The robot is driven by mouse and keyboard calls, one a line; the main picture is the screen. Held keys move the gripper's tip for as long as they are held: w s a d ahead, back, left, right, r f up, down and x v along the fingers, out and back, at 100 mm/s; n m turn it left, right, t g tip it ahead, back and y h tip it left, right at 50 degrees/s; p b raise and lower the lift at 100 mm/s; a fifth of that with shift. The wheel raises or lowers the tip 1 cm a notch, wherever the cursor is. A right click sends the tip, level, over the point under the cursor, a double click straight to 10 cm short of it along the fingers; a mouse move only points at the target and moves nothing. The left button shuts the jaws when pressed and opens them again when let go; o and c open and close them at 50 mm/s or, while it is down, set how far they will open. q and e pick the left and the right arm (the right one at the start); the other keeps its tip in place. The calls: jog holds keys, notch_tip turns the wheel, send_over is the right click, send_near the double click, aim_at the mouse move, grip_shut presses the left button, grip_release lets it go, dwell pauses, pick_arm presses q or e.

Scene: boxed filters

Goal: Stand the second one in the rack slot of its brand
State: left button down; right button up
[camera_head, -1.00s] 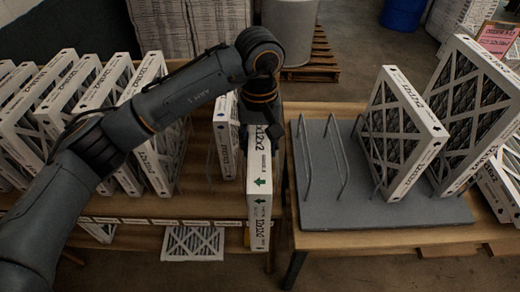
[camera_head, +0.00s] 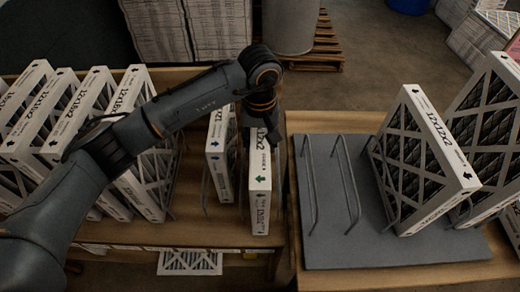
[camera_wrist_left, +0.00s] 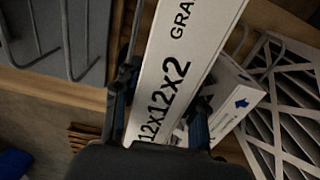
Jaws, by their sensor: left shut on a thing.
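My left gripper (camera_head: 262,128) is shut on a white-framed boxed filter (camera_head: 260,188), a narrow upright panel with a green arrow on its edge. In the left wrist view this filter (camera_wrist_left: 180,65) sits between my two fingers (camera_wrist_left: 163,108), its edge reading 12x12x2 and GRA. The held filter is at the right end of the left table, just right of another filter with a blue arrow (camera_head: 218,150). I cannot tell whether its bottom touches the table. A grey rack board (camera_head: 335,235) with wire dividers stands on the right table. My right gripper is not in view.
Several filters (camera_head: 75,125) stand in a row on the left table. A 12x12x2 filter (camera_head: 420,165) and a larger one (camera_head: 490,115) stand at the rack's right. The rack's left wire slots are empty. A small filter (camera_head: 190,262) lies below the left table.

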pick_arm(q)
notch_tip(320, 180, down, 4)
jog(key=shift+w+f+p, duration=0.15)
jog(key=shift+p, duration=0.2)
jog(key=c, duration=0.8)
grip_release()
jog(key=shift+o, duration=0.2)
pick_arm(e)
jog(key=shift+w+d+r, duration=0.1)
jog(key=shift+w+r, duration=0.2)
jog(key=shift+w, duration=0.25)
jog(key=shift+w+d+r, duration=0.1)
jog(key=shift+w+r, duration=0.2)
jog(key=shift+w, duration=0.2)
